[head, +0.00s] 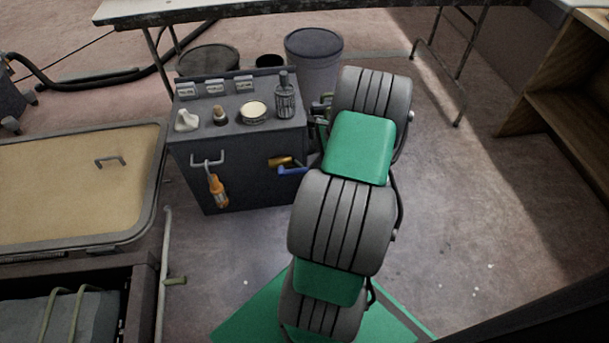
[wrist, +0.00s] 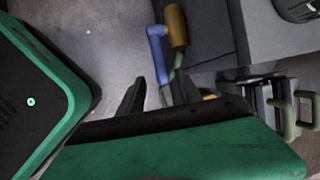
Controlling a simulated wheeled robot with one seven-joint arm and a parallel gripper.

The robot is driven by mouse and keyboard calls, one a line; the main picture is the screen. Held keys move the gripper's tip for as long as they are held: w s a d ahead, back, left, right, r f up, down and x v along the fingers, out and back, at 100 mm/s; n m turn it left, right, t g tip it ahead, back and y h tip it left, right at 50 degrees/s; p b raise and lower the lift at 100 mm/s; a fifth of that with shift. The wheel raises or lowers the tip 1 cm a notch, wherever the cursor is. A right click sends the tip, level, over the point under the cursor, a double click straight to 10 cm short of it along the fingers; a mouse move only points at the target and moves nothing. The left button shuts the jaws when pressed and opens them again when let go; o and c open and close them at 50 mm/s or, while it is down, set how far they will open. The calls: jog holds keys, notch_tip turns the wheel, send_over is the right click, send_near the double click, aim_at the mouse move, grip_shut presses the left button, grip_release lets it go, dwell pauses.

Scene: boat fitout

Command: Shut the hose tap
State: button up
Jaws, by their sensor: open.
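The hose tap (head: 281,161) is a brass-coloured body on the front of a dark grey cabinet, near its right edge. Its blue lever (head: 293,171) sticks out sideways to the right, just below the brass. In the wrist view the brass body (wrist: 176,26) is at the top, with the blue lever (wrist: 159,58) beside it on the left. In the head view my arm hides the gripper.
The cabinet top (head: 235,128) holds a dark caged item (head: 285,98), a round tin (head: 253,112) and small pieces. An orange-handled tool (head: 216,190) hangs on its front. Grey bins (head: 314,59) stand behind. A tan-topped case (head: 75,190) is left; floor at right is clear.

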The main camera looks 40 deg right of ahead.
aim_at(303, 169)
jog(key=b+x, duration=0.2)
jog(key=x, duration=0.5)
jog(key=shift+b, duration=0.4)
jog(key=shift+r, duration=0.15)
jog(key=shift+c, duration=0.3)
jog(key=shift+a, duration=0.1)
grip_shut()
jog(key=shift+s, duration=0.1)
